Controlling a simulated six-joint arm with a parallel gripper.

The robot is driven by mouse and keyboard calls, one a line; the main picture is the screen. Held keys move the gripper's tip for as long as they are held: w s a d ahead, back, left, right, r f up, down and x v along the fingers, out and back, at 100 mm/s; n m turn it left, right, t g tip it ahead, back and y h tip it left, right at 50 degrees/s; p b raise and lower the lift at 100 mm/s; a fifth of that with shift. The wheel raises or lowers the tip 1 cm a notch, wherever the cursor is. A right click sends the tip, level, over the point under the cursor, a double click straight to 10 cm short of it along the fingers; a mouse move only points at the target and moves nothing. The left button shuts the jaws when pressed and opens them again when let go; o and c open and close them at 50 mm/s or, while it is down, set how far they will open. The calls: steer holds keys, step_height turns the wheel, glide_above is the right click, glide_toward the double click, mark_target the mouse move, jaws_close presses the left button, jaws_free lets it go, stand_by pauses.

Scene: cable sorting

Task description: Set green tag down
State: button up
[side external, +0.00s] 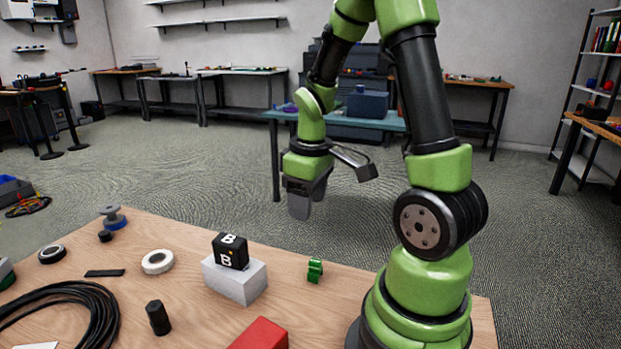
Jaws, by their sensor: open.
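The green tag (315,271) is a small bright green piece on the wooden table, to the right of a white block. My gripper (302,205) is above and slightly left of the tag in the picture, pointing down. It is open, and I see nothing held in it. The gap between its fingers is hard to see from this side. The gripper and the tag are clearly apart.
A black cube marked B (230,251) sits on the white block (236,280). A red block (260,335) is at the front edge. A black cable coil (95,318), a black cylinder (158,318) and a white tape roll (158,262) lie left. Bare wood (335,300) surrounds the tag's right side.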

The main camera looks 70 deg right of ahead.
steer(key=s+a+r+m+t+y, duration=0.1)
steer(key=s+a+r+t, duration=0.1)
steer(key=a+r, duration=0.5)
steer(key=s+a+r+m+t+y, duration=0.1)
steer(key=s+a+r+m+t, duration=0.1)
steer(key=a+r, duration=0.5)
steer(key=shift+s+a+t, duration=0.5)
steer(key=shift+s+t, duration=0.3)
steer(key=shift+t, duration=0.4)
